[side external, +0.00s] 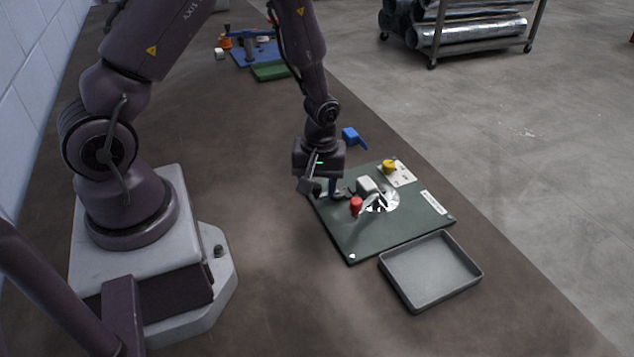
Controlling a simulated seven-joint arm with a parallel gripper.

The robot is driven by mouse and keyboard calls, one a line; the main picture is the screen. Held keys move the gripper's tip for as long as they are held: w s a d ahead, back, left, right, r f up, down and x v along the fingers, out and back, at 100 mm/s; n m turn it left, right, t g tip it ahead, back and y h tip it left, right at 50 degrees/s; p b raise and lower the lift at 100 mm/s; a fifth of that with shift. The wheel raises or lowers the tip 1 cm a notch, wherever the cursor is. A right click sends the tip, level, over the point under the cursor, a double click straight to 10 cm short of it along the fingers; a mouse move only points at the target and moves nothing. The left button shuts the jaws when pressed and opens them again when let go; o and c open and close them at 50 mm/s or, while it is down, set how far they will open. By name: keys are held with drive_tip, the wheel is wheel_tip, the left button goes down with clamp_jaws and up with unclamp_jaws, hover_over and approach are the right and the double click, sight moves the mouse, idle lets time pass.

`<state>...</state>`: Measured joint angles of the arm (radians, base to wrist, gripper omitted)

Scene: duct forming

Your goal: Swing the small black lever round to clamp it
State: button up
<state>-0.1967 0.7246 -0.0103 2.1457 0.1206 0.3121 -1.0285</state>
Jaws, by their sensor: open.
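A dark green plate (365,243) lies on the bench with a small mechanism on it. A pale round disc (391,201) near its middle carries a small black part (379,206), which may be the black lever; it is too small to tell its exact shape or position. A red knob (356,206) and a light grey block (366,185) stand beside the disc. My gripper (321,189) points down at the plate's left back edge, left of the block and red knob. Its fingers are apart, and I cannot tell whether one touches anything. They hide part of that edge.
A yellow knob (389,167) sits on a pale labelled panel (404,175) at the plate's back. An empty grey tray (430,275) lies in front. A blue part (353,138) lies behind the plate. Blue and green fixtures (270,71) stand far back. Bench left of the plate is clear.

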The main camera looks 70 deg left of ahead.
drive_tip(key=shift+c, duration=0.2)
clamp_jaws()
